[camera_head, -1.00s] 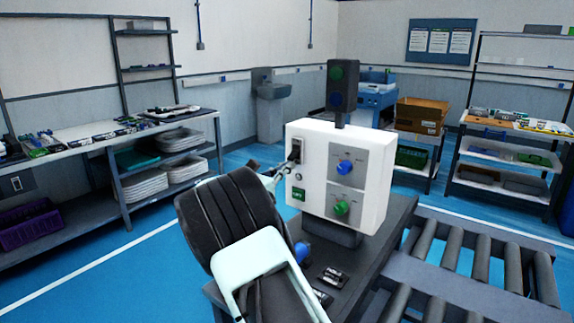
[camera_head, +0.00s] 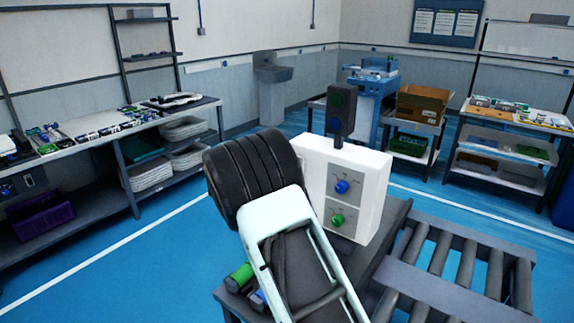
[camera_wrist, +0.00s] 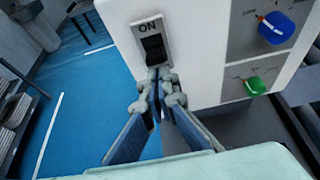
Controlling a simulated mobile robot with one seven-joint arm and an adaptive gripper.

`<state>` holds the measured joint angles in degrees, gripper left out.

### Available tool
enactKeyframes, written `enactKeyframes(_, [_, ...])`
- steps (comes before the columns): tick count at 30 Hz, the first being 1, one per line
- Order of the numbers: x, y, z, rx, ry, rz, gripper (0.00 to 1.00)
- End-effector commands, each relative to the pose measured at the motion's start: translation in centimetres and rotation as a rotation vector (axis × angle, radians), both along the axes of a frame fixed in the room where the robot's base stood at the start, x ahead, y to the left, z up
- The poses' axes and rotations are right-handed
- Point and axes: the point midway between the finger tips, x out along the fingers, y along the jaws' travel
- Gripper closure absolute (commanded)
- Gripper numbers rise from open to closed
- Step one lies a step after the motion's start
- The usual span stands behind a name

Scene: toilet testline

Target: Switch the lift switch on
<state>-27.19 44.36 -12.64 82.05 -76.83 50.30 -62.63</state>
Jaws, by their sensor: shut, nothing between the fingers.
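The lift switch (camera_wrist: 153,47) is a dark rocker in a grey plate marked ON, on the left part of the white control box's front. The control box (camera_head: 372,195) stands on a dark table in the head view; my arm hides its left part and the switch there. My gripper (camera_wrist: 158,80) is shut and empty in the wrist view. Its fingertips are at the lower edge of the switch plate, just below the rocker. I cannot tell whether they touch it. Which way the rocker is tipped is unclear.
A blue knob (camera_head: 342,187) and a green knob (camera_head: 338,220) sit right of the switch on the box. A dark signal post (camera_head: 341,112) rises behind it. A roller conveyor (camera_head: 450,262) is at right. Blue floor left of the table is open.

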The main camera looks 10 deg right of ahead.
Motion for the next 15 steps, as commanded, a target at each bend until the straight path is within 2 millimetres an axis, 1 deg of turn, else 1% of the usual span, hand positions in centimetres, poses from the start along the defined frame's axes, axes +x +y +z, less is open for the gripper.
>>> enactKeyframes(8, [0.0, 0.0, -0.1, 0.002, 0.002, 0.0, 1.0])
enactKeyframes(15, [0.0, 0.0, 1.0, 0.001, 0.001, 0.0, 1.0])
